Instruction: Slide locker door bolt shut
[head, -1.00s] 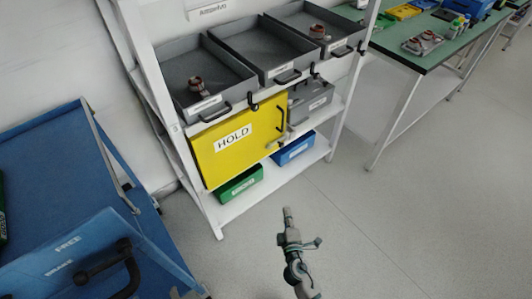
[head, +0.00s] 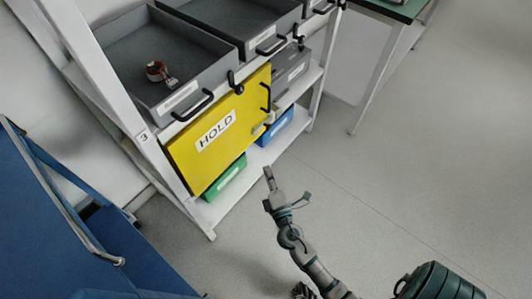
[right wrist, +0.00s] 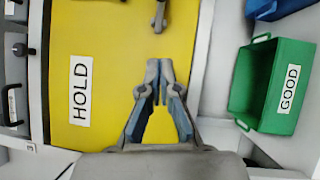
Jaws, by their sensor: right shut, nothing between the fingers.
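The yellow locker door (head: 200,165) with a HOLD label stands closed in the shelf rack. A black handle (head: 266,97) is at its right edge. A small grey metal bolt (head: 262,127) sits near the door's lower right corner; whether it is slid home is too small to tell. In the right wrist view, a metal piece (right wrist: 159,16) lies on the yellow door (right wrist: 110,40) just beyond the fingertips. My right gripper (head: 268,172) is shut and empty, in front of and below the bolt, apart from it; its fingertips (right wrist: 160,68) point toward the metal piece. My left gripper is not in view.
Grey trays (head: 130,100) with black handles stand above the door, one holding a copper part (head: 155,72). A green bin (head: 222,180) and a blue bin (head: 275,128) are below. A blue cart (head: 50,230) stands left.

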